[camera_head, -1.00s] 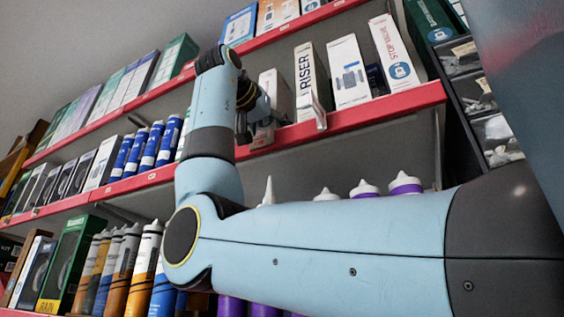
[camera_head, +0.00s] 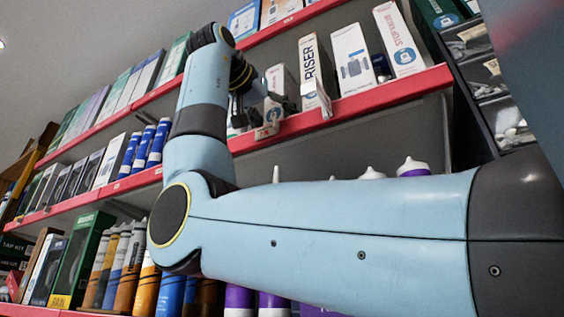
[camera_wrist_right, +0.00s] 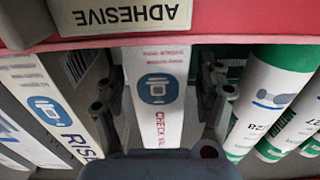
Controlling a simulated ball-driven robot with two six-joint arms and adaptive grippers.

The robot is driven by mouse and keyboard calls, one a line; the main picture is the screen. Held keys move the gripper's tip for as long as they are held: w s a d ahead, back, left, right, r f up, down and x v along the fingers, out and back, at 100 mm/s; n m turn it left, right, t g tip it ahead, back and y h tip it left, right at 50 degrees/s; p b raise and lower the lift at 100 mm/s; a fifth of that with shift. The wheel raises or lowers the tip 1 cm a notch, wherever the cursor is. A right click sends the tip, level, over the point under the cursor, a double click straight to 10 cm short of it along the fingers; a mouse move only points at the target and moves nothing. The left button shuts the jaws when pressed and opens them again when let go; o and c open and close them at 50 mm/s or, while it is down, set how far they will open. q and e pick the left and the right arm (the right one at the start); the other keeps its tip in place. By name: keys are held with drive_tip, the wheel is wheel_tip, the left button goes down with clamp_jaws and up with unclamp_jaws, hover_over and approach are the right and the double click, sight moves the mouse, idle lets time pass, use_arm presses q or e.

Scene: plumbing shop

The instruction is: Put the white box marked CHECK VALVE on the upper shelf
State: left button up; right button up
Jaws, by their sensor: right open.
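The white CHECK VALVE box (camera_wrist_right: 157,95) shows in the right wrist view, with a blue round symbol and red lettering. It stands in the row on the shelf. My right gripper (camera_wrist_right: 160,100) is open, one finger on each side of the box; contact is not clear. In the head view my right gripper (camera_head: 252,104) is at the middle shelf's red edge. A white box (camera_head: 277,85) beside the RISER box, partly hidden by the gripper, appears to be the same one. The upper shelf (camera_head: 290,23) runs above. My left gripper is not in view.
The RISER box (camera_head: 314,72) stands close on one side of the CHECK VALVE box. Green-and-white cartridges (camera_wrist_right: 270,95) stand on the other side. Boxes (camera_head: 275,12) occupy the visible upper shelf. A rack of dark bins (camera_head: 485,75) stands at the right.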

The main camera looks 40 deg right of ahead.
drive_tip(key=b+v, duration=0.1)
drive_tip(key=v, duration=0.7)
drive_tip(key=shift+a+b, duration=0.3)
drive_tip(key=shift+a, duration=0.05)
